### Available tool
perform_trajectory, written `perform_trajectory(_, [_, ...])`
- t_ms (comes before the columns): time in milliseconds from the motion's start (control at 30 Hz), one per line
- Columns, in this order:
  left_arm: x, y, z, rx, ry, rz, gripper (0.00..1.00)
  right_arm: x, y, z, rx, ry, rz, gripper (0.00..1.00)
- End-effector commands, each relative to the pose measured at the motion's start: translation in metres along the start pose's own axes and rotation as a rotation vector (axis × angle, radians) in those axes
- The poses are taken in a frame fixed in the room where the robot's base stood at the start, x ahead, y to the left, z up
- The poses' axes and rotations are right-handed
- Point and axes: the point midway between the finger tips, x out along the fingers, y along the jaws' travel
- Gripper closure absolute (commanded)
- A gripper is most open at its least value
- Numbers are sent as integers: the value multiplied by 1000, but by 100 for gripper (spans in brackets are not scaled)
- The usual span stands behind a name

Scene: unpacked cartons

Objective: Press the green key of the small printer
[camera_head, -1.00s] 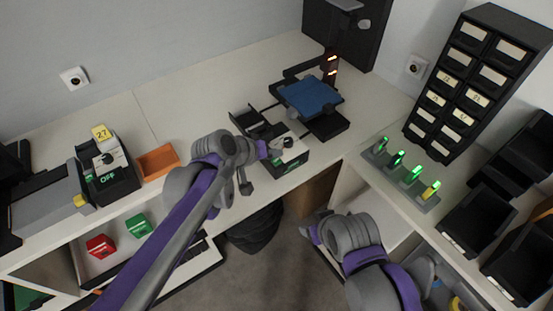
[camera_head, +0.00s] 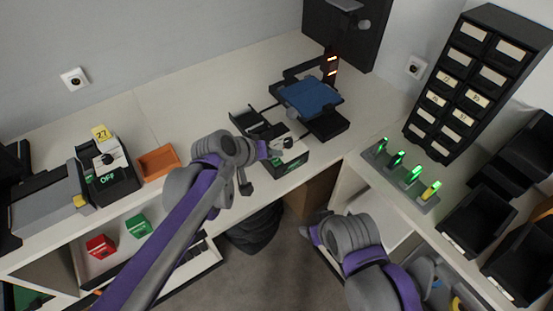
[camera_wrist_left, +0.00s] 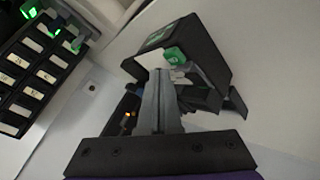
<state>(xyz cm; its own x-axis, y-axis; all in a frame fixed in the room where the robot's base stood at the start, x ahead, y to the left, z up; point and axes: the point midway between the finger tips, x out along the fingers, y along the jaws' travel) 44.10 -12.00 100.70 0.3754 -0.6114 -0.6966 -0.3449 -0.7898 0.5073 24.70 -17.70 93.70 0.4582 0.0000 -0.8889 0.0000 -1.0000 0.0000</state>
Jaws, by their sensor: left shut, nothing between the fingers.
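The small printer (camera_head: 291,160) is a dark box near the front edge of the bench, in the middle of the head view. In the left wrist view the printer (camera_wrist_left: 203,52) shows at the top centre, with its green key (camera_wrist_left: 175,55) facing the camera. My left gripper (camera_head: 284,146) is over the printer and hides part of its top in the head view. In the left wrist view the left gripper (camera_wrist_left: 159,74) is shut and empty. Its tips appear just beside the green key; I cannot tell whether they touch it.
A blue-plated machine (camera_head: 310,97) stands behind the printer. A strip with lit green and yellow lights (camera_head: 411,177) and a drawer cabinet (camera_head: 468,85) are to the right.

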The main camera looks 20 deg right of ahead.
Motion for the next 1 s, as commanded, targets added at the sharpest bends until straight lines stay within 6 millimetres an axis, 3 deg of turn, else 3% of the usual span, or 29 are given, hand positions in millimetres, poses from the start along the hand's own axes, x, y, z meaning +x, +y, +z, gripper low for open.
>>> perform_trajectory(1000, [6, -4, 4, 0, 0, 0, 100, 5, 0, 5, 0, -4, 0, 34])
